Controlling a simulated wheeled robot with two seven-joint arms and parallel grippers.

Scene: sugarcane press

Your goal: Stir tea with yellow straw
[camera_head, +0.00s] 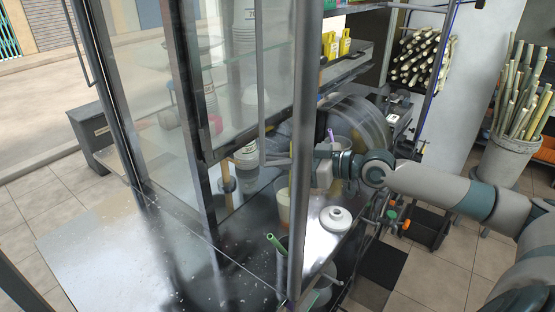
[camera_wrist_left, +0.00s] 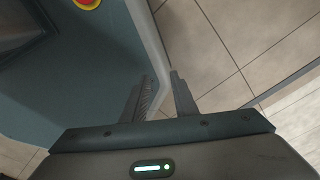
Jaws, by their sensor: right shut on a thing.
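My right gripper (camera_head: 290,158) reaches in from the right at the stall counter, partly behind a metal post. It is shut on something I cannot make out. A pale yellowish cup (camera_head: 283,206) stands below it, partly hidden by the post. I cannot tell whether it holds tea. A purple straw (camera_head: 331,135) stands behind the right gripper, and a green one (camera_head: 275,241) leans nearer the front. In the left wrist view, my left gripper (camera_wrist_left: 164,88) is open and empty above the tiled floor.
A metal post (camera_head: 304,100) and glass panels of the cabinet (camera_head: 232,90) stand close to the right gripper. A white round lid (camera_head: 335,218) lies on the counter. A bucket of sugarcane (camera_head: 508,158) stands at the right.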

